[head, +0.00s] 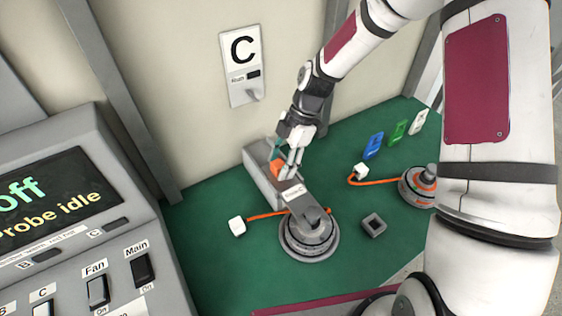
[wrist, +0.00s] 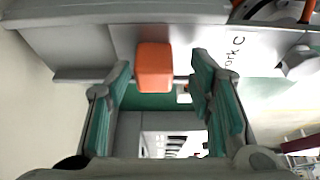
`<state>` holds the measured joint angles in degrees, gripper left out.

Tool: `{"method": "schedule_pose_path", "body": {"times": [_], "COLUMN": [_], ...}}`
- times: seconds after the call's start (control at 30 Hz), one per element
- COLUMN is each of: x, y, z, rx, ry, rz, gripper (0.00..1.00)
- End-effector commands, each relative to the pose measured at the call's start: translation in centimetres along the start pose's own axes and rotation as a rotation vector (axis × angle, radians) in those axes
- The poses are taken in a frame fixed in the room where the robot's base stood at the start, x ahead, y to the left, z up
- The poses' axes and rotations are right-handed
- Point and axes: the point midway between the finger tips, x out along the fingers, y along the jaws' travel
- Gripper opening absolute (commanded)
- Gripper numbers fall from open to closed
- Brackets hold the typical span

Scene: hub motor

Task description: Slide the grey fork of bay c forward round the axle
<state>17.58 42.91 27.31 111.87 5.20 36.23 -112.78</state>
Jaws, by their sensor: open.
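The grey fork (head: 303,205) of bay C is a flat bar with a white label. It runs from a grey block (head: 259,178) towards the round grey hub motor (head: 309,243), its front end over the motor's top. I cannot tell how its prongs sit to the axle. An orange handle (head: 276,168) stands at the fork's rear. My gripper (head: 290,158) is open at this handle. In the wrist view the orange handle (wrist: 154,66) lies between the lines of the two green-padded fingers (wrist: 162,78), nearer the left one, with visible gaps. "Fork C" lettering shows right.
An orange cable ends in a white plug (head: 237,227) left of the motor. A small dark square socket (head: 373,225) lies right of it. Another motor (head: 418,185) and blue, green and white tags (head: 397,134) stand farther right. A switch console (head: 70,220) fills the left.

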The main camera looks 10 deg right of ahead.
Motion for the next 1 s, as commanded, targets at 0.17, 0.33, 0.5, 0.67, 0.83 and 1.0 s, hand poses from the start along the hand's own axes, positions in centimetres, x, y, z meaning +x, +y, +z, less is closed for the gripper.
{"method": "schedule_pose_path", "body": {"times": [0.17, 0.33, 0.5, 0.67, 0.83, 1.0], "x": [-1.7, -5.1, -8.5, -10.7, -11.8, -12.0], "y": [0.1, 0.1, 0.0, 0.0, -0.1, -0.1], "z": [0.1, 0.1, 0.1, 0.1, 0.1, 0.1], "rx": [0.001, 0.001, 0.002, 0.001, 0.001, 0.0], "ry": [-0.002, -0.003, -0.002, -0.001, -0.001, 0.0], "rz": [0.005, 0.006, 0.004, 0.001, 0.0, -0.001], "gripper": [0.48, 0.48, 0.48, 0.48, 0.48, 0.48]}}
